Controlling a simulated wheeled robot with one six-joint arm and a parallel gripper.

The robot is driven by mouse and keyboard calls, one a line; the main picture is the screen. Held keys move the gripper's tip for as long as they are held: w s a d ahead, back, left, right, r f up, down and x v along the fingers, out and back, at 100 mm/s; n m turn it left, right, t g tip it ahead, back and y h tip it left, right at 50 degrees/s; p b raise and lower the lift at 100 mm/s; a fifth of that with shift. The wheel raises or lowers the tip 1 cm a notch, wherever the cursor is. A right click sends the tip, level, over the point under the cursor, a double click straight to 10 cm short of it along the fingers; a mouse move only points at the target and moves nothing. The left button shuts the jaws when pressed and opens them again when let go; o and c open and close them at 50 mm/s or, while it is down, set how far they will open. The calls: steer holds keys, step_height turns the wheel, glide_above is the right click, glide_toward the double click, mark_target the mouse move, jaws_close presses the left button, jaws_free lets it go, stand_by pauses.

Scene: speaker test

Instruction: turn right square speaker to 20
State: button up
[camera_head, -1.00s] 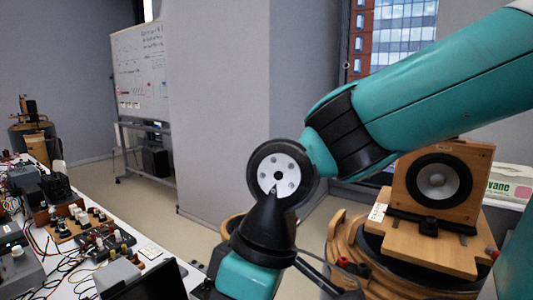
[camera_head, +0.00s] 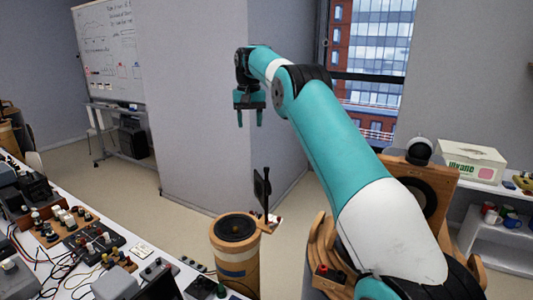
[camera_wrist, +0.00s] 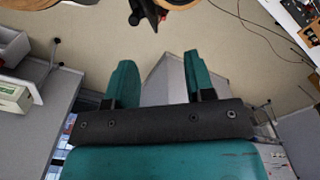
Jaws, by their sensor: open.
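The square wooden speaker (camera_head: 446,190) stands at the right in the head view, on a round wooden turntable base (camera_head: 320,243). My arm crosses in front and hides much of its face and base, so I cannot read any scale or angle there. My gripper (camera_head: 249,118) hangs high in the middle, pointing down, well to the left of the speaker and away from it. Its two teal fingers are apart with nothing between them. In the wrist view, my gripper (camera_wrist: 159,65) is also open and empty above the floor.
A round wooden drum (camera_head: 238,262) with a black top stands low in the middle. A table (camera_head: 143,252) crowded with electronics and cables runs along the left. A white box (camera_head: 470,160) lies on a shelf at the right. Grey wall panels stand behind my gripper; some floor is clear.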

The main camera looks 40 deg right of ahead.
steer(key=d+m, duration=0.2)
steer(key=d, duration=0.5)
steer(key=f+p, duration=0.1)
steer(key=f, duration=0.5)
steer(key=f+p, duration=0.1)
steer(key=f, duration=0.4)
steer(key=f+p, duration=0.1)
steer(key=f, duration=0.5)
steer(key=shift+s+a+f, duration=0.3)
steer(key=shift+s, duration=0.1)
steer(key=shift+c, duration=0.4)
